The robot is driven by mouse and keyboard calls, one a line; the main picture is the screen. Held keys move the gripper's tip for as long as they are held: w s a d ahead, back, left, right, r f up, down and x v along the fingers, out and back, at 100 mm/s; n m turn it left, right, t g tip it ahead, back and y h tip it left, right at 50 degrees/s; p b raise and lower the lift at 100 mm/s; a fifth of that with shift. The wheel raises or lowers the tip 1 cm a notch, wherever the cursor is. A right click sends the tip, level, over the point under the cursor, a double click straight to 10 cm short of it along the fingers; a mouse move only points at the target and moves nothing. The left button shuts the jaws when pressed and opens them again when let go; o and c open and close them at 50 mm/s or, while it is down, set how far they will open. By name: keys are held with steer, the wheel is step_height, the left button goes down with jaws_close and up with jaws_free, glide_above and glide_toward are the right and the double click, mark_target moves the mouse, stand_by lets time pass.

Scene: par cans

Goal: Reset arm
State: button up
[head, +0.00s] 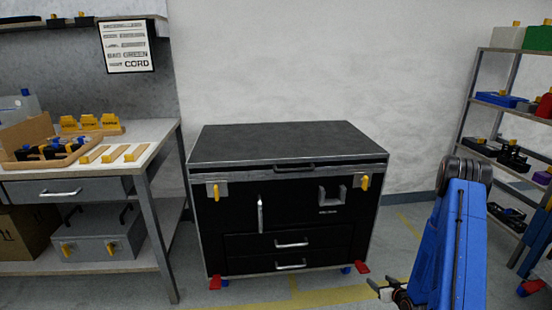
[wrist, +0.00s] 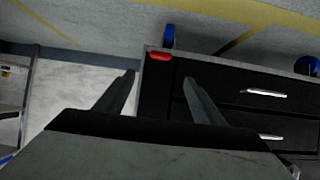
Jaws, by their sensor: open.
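My blue arm rises at the right of the head view, with its gripper (head: 386,289) low at the bottom edge, in front of the cabinet's right side. In the wrist view the two dark fingers of my gripper (wrist: 159,76) stand apart with nothing between them. The black wheeled cabinet (head: 288,145) stands against the wall in the middle of the head view, its lid closed. The cabinet's drawer front (wrist: 235,112) also shows in the wrist view, seemingly upside down. I cannot tell how far the fingers are from it.
A workbench (head: 157,140) with a wooden tray (head: 45,160) and yellow pieces stands at the left. A metal shelf rack (head: 463,112) with coloured bins stands at the right. The cabinet's bare top is clear. Yellow-lined floor (head: 330,296) lies in front.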

step_height(320, 180, up, 10)
steer(key=w+a+g, duration=0.1)
steer(key=w, duration=0.1)
steer(key=s+a+r+g+h, duration=0.1)
steer(key=s+a+r, duration=0.15)
steer(key=r, duration=0.55)
steer(key=s+a+r+g+h, duration=0.1)
steer(key=s+a+r, duration=0.15)
steer(key=r, duration=0.45)
steer(key=s+a+r+g, duration=0.1)
steer(key=s+a+r, duration=0.15)
steer(key=r, duration=0.55)
steer(key=s+a+r+g, duration=0.1)
steer(key=s+a+r, duration=0.4)
steer(key=s, duration=0.5)
steer(key=s+a+r+g+y, duration=0.1)
steer(key=s+a+r, duration=0.4)
steer(key=s, duration=0.6)
steer(key=s+a+r+g, duration=0.1)
steer(key=s+a+r, duration=0.4)
steer(key=s, duration=0.6)
steer(key=shift+s+r+y, duration=0.15)
steer(key=shift+r+y, duration=0.05)
steer(key=shift+y, duration=0.1)
steer(key=shift+a, duration=0.1)
